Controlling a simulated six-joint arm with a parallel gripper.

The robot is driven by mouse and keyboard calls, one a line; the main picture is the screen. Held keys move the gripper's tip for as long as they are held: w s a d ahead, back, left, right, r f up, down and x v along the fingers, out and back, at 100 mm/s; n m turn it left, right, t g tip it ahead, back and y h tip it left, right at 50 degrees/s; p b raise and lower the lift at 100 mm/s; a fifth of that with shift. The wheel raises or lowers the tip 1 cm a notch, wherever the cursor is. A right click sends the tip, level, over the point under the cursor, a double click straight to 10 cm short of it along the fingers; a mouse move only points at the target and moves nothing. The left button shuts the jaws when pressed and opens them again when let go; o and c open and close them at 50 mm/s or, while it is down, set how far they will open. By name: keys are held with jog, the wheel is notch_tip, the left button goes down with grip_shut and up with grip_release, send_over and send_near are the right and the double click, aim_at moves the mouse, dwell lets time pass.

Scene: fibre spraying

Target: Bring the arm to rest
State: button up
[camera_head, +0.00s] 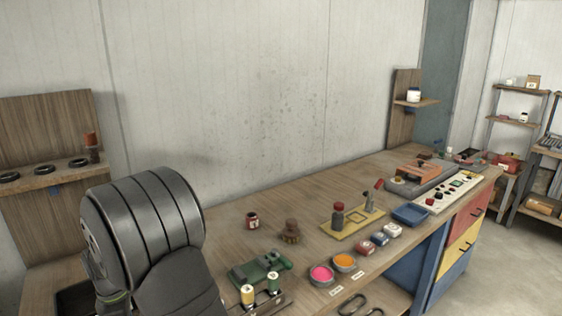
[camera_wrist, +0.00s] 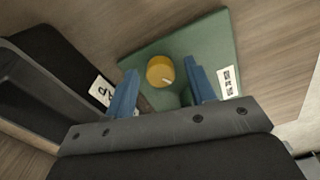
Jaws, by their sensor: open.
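My gripper (camera_wrist: 162,88) shows in the wrist view, with its two blue fingers spread apart and nothing held between them. Beyond the fingers lies a green plate (camera_wrist: 205,48) with a round yellow knob (camera_wrist: 160,71) on it. The knob appears in the gap between the fingertips; I cannot tell the distance to it. In the head view, my dark arm fills the lower left, and the gripper itself is hidden there.
A dark bin (camera_wrist: 50,85) is left of my fingers. A wall shelf (camera_head: 45,177) stands at left.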

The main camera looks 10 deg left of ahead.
jog(key=m, duration=0.5)
jog(key=shift+m, duration=0.3)
jog(key=m, duration=0.5)
jog(key=shift+s+m, duration=0.1)
jog(key=shift+m, duration=0.3)
